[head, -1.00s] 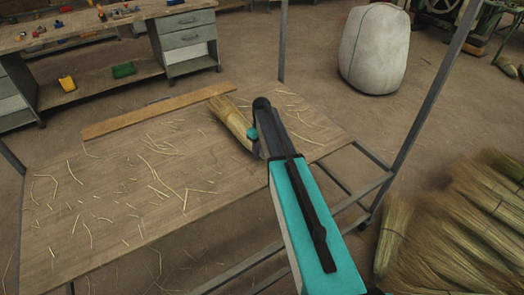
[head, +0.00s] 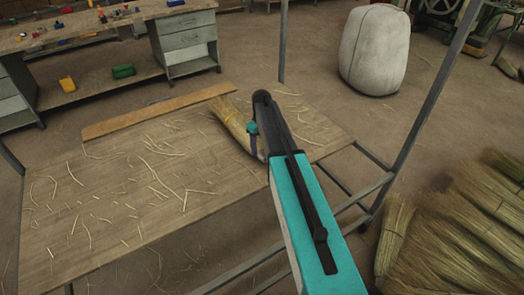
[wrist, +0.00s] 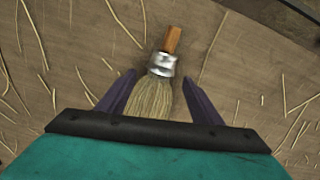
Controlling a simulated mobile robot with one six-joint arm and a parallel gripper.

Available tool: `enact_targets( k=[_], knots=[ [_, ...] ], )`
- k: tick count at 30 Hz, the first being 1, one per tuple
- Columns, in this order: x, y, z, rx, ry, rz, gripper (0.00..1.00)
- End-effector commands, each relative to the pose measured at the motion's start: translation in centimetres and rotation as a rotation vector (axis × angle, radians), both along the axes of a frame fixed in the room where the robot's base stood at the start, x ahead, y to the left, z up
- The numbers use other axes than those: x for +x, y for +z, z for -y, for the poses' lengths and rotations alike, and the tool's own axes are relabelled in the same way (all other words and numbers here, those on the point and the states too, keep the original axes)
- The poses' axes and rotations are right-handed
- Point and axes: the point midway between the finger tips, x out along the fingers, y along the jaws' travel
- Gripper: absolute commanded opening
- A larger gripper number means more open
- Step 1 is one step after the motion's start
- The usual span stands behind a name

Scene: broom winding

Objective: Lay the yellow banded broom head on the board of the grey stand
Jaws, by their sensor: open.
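The broom head (head: 232,122) lies on the wooden board (head: 110,205) of the grey-framed stand, near its far right part. The wrist view shows its pale yellow bristles (wrist: 154,98), a silvery band (wrist: 162,64) and a short orange-brown wooden stub (wrist: 172,39). My gripper (wrist: 158,80) is open, with a dark purple finger on each side of the bristles; I cannot tell whether either finger touches them. The bristle ends are hidden behind my gripper's dark edge. In the head view, my gripper (head: 252,128) is over the broom head and hides part of it.
Loose straws are strewn over the board. A wooden strip (head: 160,110) runs along its far edge. A grey post (head: 430,110) rises at the right. Straw bundles (head: 465,225) lie at the lower right, and a white sack (head: 374,48) stands behind.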

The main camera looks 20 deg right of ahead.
Motion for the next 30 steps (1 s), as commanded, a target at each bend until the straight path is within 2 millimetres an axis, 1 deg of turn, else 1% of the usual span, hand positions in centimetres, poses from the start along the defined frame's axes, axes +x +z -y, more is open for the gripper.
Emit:
enact_targets(
  k=[3, 9, 15, 21, 30],
  knots=[
    [0.0, 1.7, 0.0, 0.000, 0.000, 0.002, 0.60],
    [0.0, 4.5, 0.0, -0.001, 0.000, 0.001, 0.60],
    [0.0, 6.9, 0.0, -0.001, 0.000, 0.001, 0.60],
    [0.0, 8.2, 0.0, 0.000, -0.001, 0.000, 0.60],
    [0.0, 8.4, 0.1, 0.000, -0.001, 0.000, 0.60]
  ],
)
